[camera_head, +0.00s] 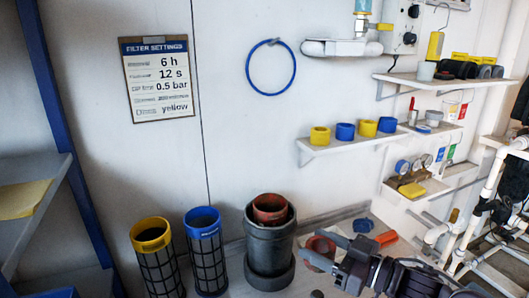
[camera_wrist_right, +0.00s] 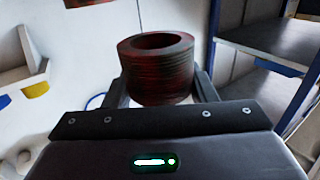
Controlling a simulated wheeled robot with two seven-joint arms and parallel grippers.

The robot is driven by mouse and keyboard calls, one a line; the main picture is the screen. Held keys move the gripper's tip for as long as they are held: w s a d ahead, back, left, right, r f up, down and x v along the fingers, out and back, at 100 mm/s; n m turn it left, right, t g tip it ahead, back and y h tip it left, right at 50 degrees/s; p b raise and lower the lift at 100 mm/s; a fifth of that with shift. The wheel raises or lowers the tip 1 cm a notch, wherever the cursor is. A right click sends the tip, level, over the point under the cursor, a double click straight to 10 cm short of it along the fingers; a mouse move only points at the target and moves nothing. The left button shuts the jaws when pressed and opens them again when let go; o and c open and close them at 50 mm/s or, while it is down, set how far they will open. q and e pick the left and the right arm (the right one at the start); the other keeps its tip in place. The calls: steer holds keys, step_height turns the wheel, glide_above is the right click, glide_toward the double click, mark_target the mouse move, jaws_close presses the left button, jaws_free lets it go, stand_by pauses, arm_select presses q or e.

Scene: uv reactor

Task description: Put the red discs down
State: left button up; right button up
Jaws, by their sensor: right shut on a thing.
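My right gripper (camera_head: 317,246) is at the lower right of the head view, shut on a stack of red discs (camera_head: 320,244) with a hole through it. In the right wrist view the red discs (camera_wrist_right: 157,70) are a dark red, ribbed ring between the two fingers. In the head view they are partly hidden by the gripper, and I cannot tell whether they touch the surface below. Another red ring-shaped piece (camera_head: 270,205) sits in the top of a dark grey cylindrical housing (camera_head: 268,262), left of the gripper. My left gripper is not in view.
A yellow-topped (camera_head: 151,233) and a blue-topped mesh filter (camera_head: 203,219) stand left of the housing. A blue piece (camera_head: 363,225) and an orange piece (camera_head: 387,239) lie behind the gripper. A wall shelf (camera_head: 350,143) holds yellow and blue rings. White pipes (camera_head: 490,190) stand at the right.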

mark_target(312, 266)
steer(key=f, duration=0.1)
steer(key=s+a+f+m+t+h, duration=0.1)
steer(key=s+f+m+h, duration=0.1)
steer(key=shift+s+a+f+t, duration=0.15)
steer(key=shift+s+a+t, duration=0.05)
steer(key=shift+a+t, duration=0.2)
steer(key=s+d+f+m+t+h, duration=0.5)
steer(key=s+d+f+m+h, duration=0.25)
steer(key=s+h, duration=0.4)
steer(key=w+a+r+n+g+y, duration=0.2)
steer(key=w+r+n+g+y, duration=0.1)
steer(key=w+r+n+y, duration=0.2)
steer(key=w+a+r+n+g+y, duration=0.2)
steer(key=w+r+n+g+y, duration=0.2)
steer(key=w+r+y, duration=0.3)
steer(key=shift+w+a+n+y, duration=0.25)
steer(key=shift+w+n+y, duration=0.2)
steer(key=shift+w+y, duration=0.6)
steer(key=shift+w+r, duration=0.1)
